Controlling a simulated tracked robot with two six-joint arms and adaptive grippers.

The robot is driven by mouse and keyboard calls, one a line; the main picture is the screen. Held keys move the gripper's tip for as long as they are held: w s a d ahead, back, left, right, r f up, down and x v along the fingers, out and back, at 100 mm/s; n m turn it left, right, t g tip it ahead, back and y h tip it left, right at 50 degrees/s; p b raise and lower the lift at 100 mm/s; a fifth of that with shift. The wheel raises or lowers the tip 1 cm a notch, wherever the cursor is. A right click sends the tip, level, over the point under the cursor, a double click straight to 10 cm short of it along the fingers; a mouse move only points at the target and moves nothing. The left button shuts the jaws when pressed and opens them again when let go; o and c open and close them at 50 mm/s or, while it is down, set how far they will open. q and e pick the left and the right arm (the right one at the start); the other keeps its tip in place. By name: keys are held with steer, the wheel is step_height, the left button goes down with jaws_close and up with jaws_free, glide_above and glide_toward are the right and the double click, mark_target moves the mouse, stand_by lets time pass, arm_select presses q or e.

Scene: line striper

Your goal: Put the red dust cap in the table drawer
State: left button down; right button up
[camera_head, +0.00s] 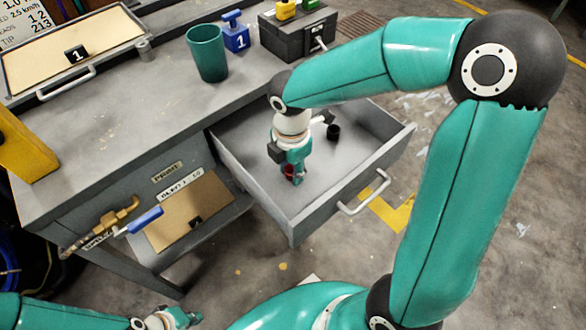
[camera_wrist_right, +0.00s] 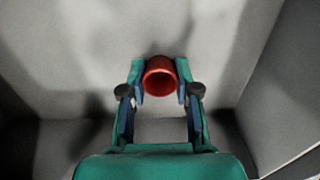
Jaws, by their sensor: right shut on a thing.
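The red dust cap (camera_wrist_right: 160,76) is a short open cylinder between the fingertips of my right gripper (camera_wrist_right: 160,85) in the right wrist view, with a finger on each side. In the head view the cap (camera_head: 289,170) is mostly hidden by my right gripper (camera_head: 291,176), which reaches down inside the open table drawer (camera_head: 376,158). My right gripper is shut on the cap; I cannot tell whether the cap touches the drawer floor. My left gripper (camera_head: 186,318) is at the bottom left of the head view, away from the drawer, and its finger gap is unclear.
On the table (camera_head: 120,128) stand a teal cup (camera_head: 208,53), a blue block-like part (camera_head: 235,36) and a dark box (camera_head: 290,40). A blue-handled valve (camera_head: 144,220) sticks out below the table edge.

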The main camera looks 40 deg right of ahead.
steer(key=shift+f, duration=0.15)
steer(key=o, duration=0.8)
steer(key=shift+c, duration=0.2)
step_height(320, 180, up, 12)
steer(key=p, duration=0.3)
steer(key=shift+r, duration=0.2)
